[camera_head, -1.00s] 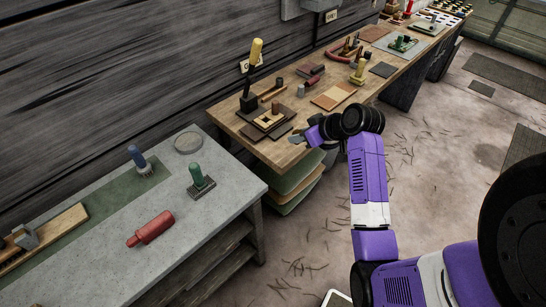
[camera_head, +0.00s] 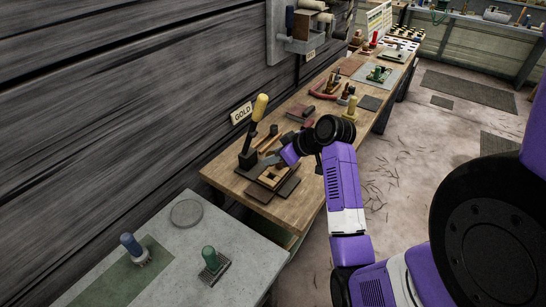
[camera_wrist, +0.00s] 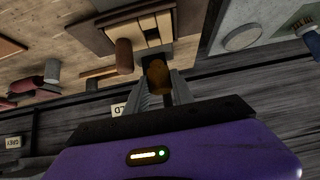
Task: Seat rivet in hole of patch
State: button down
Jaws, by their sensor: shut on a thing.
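My gripper (camera_head: 270,160) is above the near end of the wooden bench, over a light wooden block on a dark brown flat piece (camera_head: 256,190). In the wrist view my gripper (camera_wrist: 160,82) is shut, with a dull amber rounded piece (camera_wrist: 158,77) showing between its fingertips. I take this piece for the rivet, but it is dark and its shank does not show. The wooden block (camera_wrist: 150,27) lies just beyond the fingertips, with a brown upright peg (camera_wrist: 124,57) beside it. Which flat piece is the patch, and its hole, I cannot make out.
A yellow-handled tool (camera_head: 260,107) stands upright in a black base (camera_head: 247,158) close to the gripper, on the wall side. A grey bench (camera_head: 180,255) with blue and green tools is at the lower left. Several tools lie farther along the wooden bench.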

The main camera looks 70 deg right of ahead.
aim_at(267, 174)
jog(key=shift+r+p, duration=0.15)
jog(key=shift+p, duration=0.15)
jog(key=shift+f+b, duration=1.05)
jog(key=shift+f, duration=0.8)
jog(key=shift+f, duration=0.15)
jog(key=shift+f, duration=0.3)
jog(key=shift+f+b, duration=0.7)
jog(key=shift+f, duration=0.3)
dwell(0.8)
jog(key=c, duration=1)
grip_release()
jog(key=shift+s, duration=0.1)
jog(key=c, duration=0.3)
